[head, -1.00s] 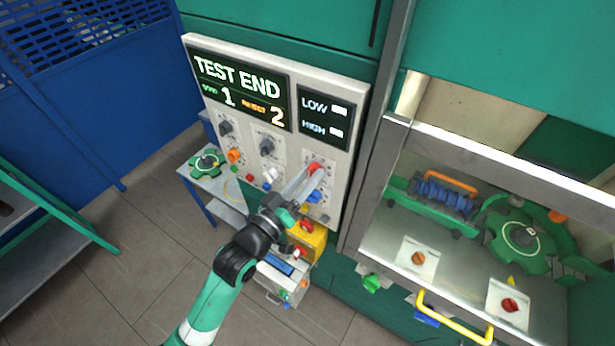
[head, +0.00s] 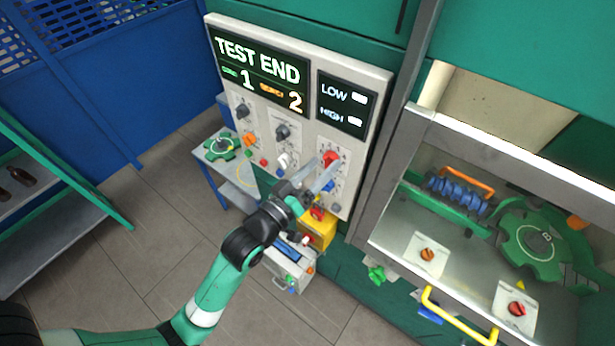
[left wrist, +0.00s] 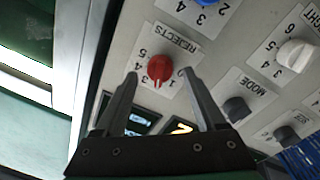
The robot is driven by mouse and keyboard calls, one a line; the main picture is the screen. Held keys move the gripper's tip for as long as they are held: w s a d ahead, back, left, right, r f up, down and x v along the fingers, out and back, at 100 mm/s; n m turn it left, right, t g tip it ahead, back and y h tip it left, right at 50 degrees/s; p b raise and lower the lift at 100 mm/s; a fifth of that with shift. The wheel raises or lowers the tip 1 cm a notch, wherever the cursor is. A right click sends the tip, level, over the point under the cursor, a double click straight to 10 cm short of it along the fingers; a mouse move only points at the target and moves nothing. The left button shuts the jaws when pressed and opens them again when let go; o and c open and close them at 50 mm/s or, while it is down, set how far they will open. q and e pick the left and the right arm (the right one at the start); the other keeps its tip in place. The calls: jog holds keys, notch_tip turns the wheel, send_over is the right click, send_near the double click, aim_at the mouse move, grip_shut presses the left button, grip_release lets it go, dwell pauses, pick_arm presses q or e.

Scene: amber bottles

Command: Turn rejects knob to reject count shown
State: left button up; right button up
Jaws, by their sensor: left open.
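The red REJECTS knob (head: 330,158) sits on the right part of the grey control panel (head: 392,82). It also shows in the left wrist view (left wrist: 160,67), on a white label with a ring of numbers; a pale mark shows on its lower side, but I cannot tell which number it meets. My left gripper (head: 329,176) is open in front of the knob. In the left wrist view its fingers (left wrist: 160,74) are apart, one each side of the knob.
Other knobs crowd the panel: a dark MODE knob (left wrist: 236,108), a white knob (left wrist: 295,53) and a blue knob (left wrist: 207,2). A yellow box (head: 318,232) stands below the panel. A machine bay with a yellow handle (head: 458,317) is at the right. Grey floor is clear at the left.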

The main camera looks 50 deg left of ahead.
pick_arm(q)
jog(key=b+v, duration=0.1)
jog(key=v, duration=1)
jog(key=shift+b, duration=0.35)
jog(key=shift+w, duration=0.1)
